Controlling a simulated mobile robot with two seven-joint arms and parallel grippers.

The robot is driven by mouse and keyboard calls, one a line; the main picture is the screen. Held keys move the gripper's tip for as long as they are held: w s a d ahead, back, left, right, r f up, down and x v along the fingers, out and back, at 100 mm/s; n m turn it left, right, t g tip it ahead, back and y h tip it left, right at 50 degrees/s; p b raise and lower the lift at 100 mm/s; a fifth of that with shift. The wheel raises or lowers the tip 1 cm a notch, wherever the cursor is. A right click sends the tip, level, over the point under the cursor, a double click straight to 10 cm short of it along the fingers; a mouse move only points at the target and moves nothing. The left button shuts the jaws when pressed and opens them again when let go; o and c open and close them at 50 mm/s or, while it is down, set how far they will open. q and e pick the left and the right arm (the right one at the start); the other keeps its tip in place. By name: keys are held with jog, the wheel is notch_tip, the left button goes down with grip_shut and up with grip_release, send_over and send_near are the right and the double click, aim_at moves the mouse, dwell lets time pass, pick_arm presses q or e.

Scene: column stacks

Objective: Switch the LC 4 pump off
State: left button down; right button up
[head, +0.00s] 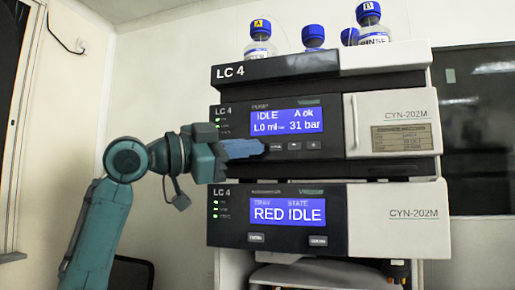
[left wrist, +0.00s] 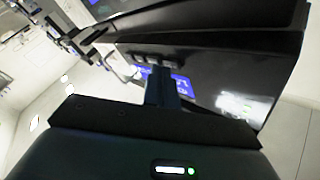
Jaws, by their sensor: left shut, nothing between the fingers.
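The LC 4 pump (head: 345,110) is the middle unit of the stack in the head view. Its blue display (head: 287,121) reads IDLE, A ok, 1.0 ml/min and 31 bar. Small green lights sit at its left edge. A row of small dark buttons (head: 294,146) is below the display. My left gripper (head: 262,148) is shut and empty, its fingertips at the left end of that row, covering that part of the panel. Whether it touches cannot be told. In the left wrist view the fingers (left wrist: 161,88) point at a dark unit front. My right gripper is not in view.
Below the pump is another LC 4 unit (head: 360,215) with a display reading RED and IDLE and two buttons. A top unit (head: 290,70) carries bottles with blue caps (head: 313,32). A dark window (head: 480,130) is at the right.

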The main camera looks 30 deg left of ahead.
pick_arm(q)
jog(key=shift+s+d, duration=0.1)
jog(key=shift+s, duration=0.5)
jog(key=s, duration=0.2)
jog(key=s+d, duration=0.1)
jog(key=s, duration=0.1)
jog(key=shift+s+d+b, duration=0.1)
jog(key=shift+s+b, duration=0.2)
jog(key=shift+s, duration=0.1)
dwell(0.5)
